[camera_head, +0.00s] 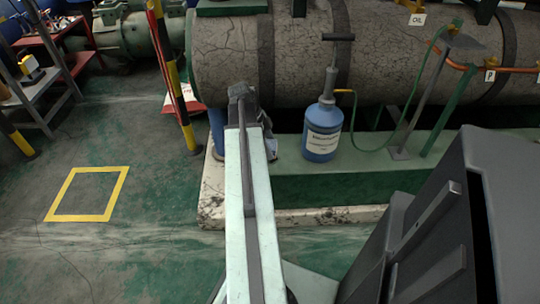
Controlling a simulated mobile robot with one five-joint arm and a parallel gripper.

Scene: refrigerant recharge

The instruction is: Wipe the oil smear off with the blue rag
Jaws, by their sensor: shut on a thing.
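My arm reaches out from the bottom centre to the near edge of the green plinth. My gripper (268,144) is mostly hidden behind the arm's end, with only a grey part showing on the right. The fingertips are hidden. I cannot clearly pick out the oil smear; dark marks show along the plinth's pale edge, and the arm covers part of this area.
A blue oil pump bottle (322,133) with a T-handle stands right of the arm on the green plinth (380,160). A green hose joins it to the large cracked tank (390,45). A yellow-black post (174,80) stands left. Floor around the yellow square (68,216) is clear.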

